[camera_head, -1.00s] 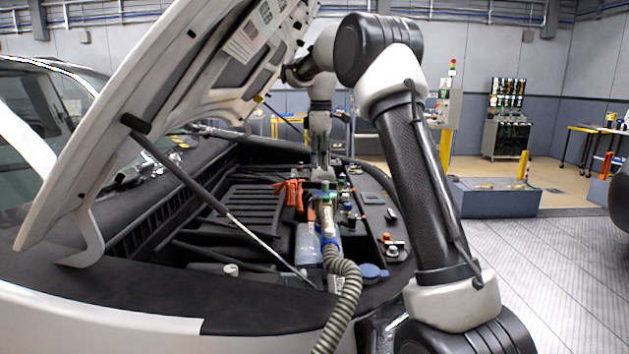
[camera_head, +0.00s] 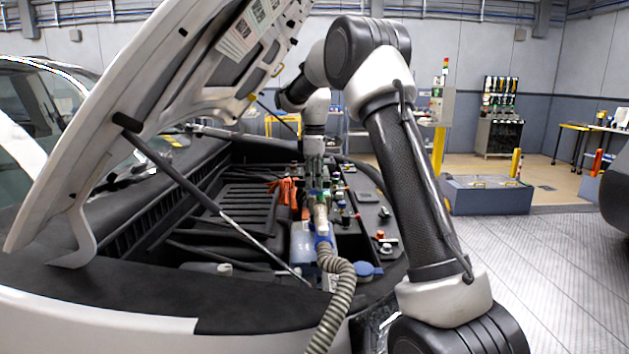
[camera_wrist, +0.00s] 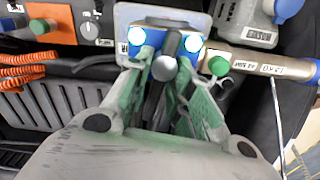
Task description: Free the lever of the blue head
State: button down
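The blue head (camera_wrist: 181,80) sits in the engine bay, at the end of a brass-coloured filler pipe (camera_wrist: 245,61). Its dark lever (camera_wrist: 157,98) stands up between the two fingers of my gripper (camera_wrist: 164,72) in the wrist view. The fingers are apart, one on each side of the lever; I cannot tell whether either touches it. They partly hide the blue head. In the head view my gripper (camera_head: 314,172) points down at the top of the filler pipe (camera_head: 321,214), and the lever is too small to make out.
A ribbed hose (camera_head: 337,291) runs from the pipe over the car's front edge. The raised hood (camera_head: 140,120) and its prop rod (camera_head: 205,200) are to the left. A blue cap (camera_head: 366,270) is at the right.

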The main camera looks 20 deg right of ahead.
dwell(0.4)
jog(key=m, duration=0.3)
jog(key=shift+w+d+m, duration=0.2)
jog(key=shift+m, duration=0.2)
jog(key=m, duration=0.4)
jog(key=shift+w+d+m, duration=0.1)
jog(key=shift+d+m, duration=0.15)
jog(key=shift+m, duration=0.05)
jog(key=m, duration=0.3)
jog(key=shift+d+m, duration=0.2)
jog(key=shift+m, duration=0.1)
jog(key=shift+d+m, duration=0.15)
jog(key=shift+m, duration=0.8)
jog(key=shift+d+m, duration=0.1)
jog(key=shift+m, duration=0.85)
jog(key=c, duration=1.4)
grip_release()
